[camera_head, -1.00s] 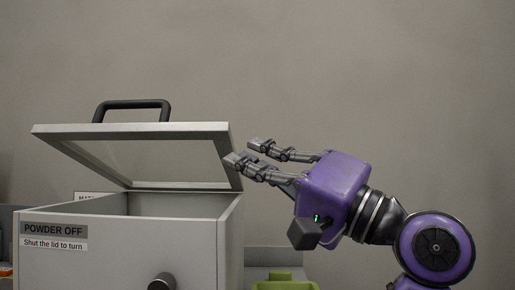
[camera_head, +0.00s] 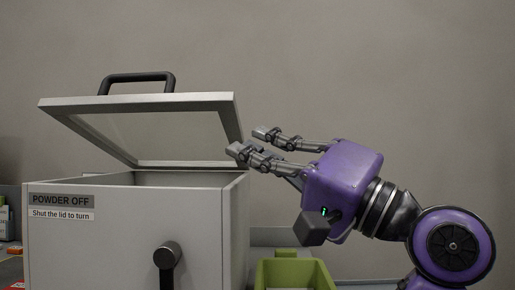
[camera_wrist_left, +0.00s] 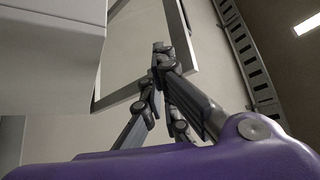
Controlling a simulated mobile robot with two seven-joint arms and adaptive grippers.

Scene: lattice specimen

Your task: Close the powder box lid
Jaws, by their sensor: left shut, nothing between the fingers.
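The powder box (camera_head: 130,245) is a light grey box labelled "POWDER OFF" and "Shut the lid to turn". Its lid (camera_head: 140,102), a metal frame around a clear pane with a black handle (camera_head: 137,77) on top, stands open and tilted above the box. My left gripper (camera_head: 247,141) is at the lid's right edge, near its lower rear corner, fingers shut and empty. Whether it touches the lid I cannot tell. In the left wrist view the fingertips (camera_wrist_left: 160,50) overlap the lid frame (camera_wrist_left: 183,45), with the box (camera_wrist_left: 50,60) at left. My right gripper is not in view.
A dark knob with a lever (camera_head: 167,257) sits on the box front. A green bin (camera_head: 293,273) stands right of the box, below my gripper. Small items (camera_head: 5,222) are at the far left. The wall behind is bare, and the space above the lid is free.

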